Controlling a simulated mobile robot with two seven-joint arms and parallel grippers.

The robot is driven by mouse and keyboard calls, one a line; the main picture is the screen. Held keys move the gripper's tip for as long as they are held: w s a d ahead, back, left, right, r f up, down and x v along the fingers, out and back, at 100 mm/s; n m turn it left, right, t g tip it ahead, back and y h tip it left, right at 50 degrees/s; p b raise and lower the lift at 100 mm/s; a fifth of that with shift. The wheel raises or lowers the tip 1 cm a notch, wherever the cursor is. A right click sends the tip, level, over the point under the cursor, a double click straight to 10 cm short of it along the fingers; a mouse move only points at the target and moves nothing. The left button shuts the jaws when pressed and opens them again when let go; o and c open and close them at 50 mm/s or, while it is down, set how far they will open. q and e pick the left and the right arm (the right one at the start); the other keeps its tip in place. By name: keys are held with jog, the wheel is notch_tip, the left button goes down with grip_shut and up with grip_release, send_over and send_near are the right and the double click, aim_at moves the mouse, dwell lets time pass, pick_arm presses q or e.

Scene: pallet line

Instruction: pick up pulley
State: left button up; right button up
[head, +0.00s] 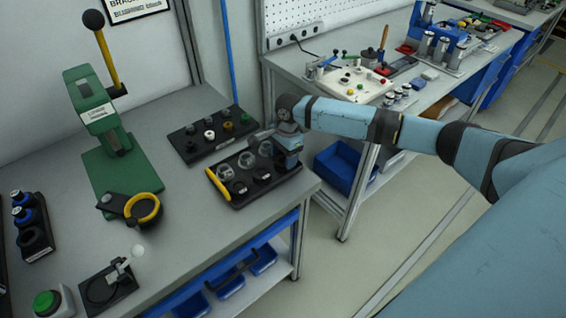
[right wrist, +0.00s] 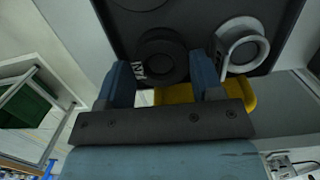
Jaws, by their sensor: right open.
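A black tray (head: 240,203) on the near workbench holds clear or silvery round parts in its back row and dark round parts in front. In the right wrist view a dark, wheel-like part with a small white label, which looks like the pulley (right wrist: 161,56), sits in the tray, in line with the gap between my fingers. A silvery ring (right wrist: 242,46) is beside it, close to one finger. My right gripper (right wrist: 165,83) is open at the tray's right end. I cannot tell whether it touches the pulley. My left gripper is not in view.
The tray has a yellow handle (head: 217,185) on its left. A second black tray (head: 208,148) with small parts lies behind it. A green press (head: 110,130) stands at left, with a yellow-ringed part (head: 143,208) before it.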

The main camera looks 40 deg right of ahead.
jog(key=shift+f, duration=0.95)
jog(key=c, duration=0.6)
jog(key=shift+r, duration=0.1)
